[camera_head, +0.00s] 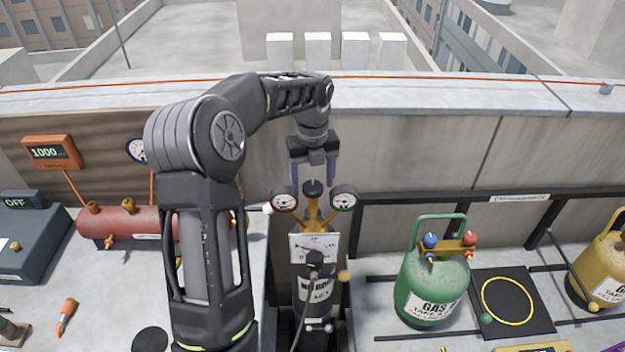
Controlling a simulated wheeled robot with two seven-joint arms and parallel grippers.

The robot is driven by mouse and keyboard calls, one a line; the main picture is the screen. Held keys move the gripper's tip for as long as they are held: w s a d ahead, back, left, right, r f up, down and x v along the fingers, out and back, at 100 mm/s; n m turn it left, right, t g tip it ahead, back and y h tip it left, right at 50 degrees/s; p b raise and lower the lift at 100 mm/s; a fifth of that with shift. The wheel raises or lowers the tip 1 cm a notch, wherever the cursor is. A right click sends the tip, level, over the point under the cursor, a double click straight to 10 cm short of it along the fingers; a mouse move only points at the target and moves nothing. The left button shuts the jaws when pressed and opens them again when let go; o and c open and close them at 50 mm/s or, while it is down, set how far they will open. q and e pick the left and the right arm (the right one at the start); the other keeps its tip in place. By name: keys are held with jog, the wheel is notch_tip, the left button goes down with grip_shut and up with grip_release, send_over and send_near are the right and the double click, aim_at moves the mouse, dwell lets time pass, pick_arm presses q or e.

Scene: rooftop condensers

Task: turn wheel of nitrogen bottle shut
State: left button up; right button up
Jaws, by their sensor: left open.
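The nitrogen bottle (301,312) is a dark cylinder standing at the lower middle, with a partly hidden white label. Its black wheel (313,188) sits on top, between two round gauges (285,199) on brass fittings. My left gripper (313,178) points down from above at the wheel. Its two purple fingers are apart, one to the left and one to the right of the wheel in the picture. I cannot tell whether they touch it. My right gripper is not in view.
A white dial plate (315,246) is in front of the bottle. A green gas bottle (433,283) stands to the right, beside a black mat with a yellow ring (507,280). A red tank (125,222) is at left. A parapet (430,95) runs behind.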

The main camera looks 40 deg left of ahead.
aim_at(313, 185)
pick_arm(q)
jog(key=shift+r, duration=0.6)
notch_tip(313, 185, up, 7)
jog(key=shift+f+b, duration=0.2)
jog(key=shift+b, duration=0.3)
